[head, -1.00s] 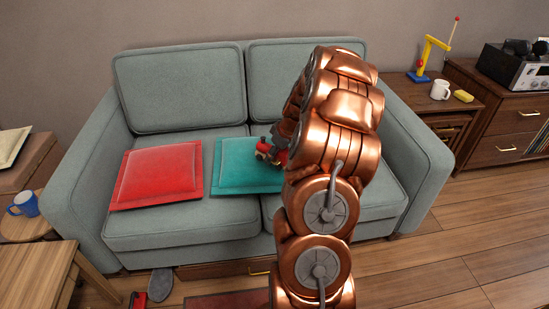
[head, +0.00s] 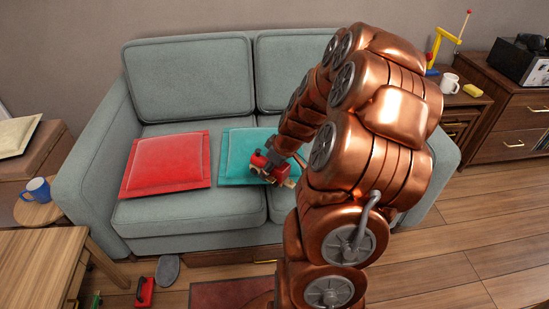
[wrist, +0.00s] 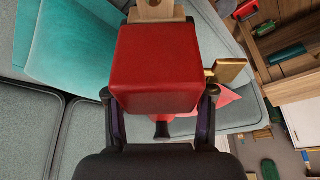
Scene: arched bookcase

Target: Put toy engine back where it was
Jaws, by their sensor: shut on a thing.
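The red toy engine (head: 267,165) is held in my gripper (head: 286,170), in front of the teal cushion on the sofa in the head view. In the wrist view the engine's red block (wrist: 158,68) fills the middle, with a wooden part at its top and a brass-coloured piece at its right. My gripper's two dark fingers (wrist: 160,115) are shut on either side of it. Most of the gripper is hidden behind the engine and my arm in the head view.
The grey sofa (head: 190,210) carries a red cushion (head: 168,165) and a teal cushion (head: 232,160). A wooden table (head: 35,262) stands at front left, with a red object (head: 145,291) and a grey slipper-like thing (head: 167,269) on the floor. A side table with a white mug (head: 449,83) stands at right.

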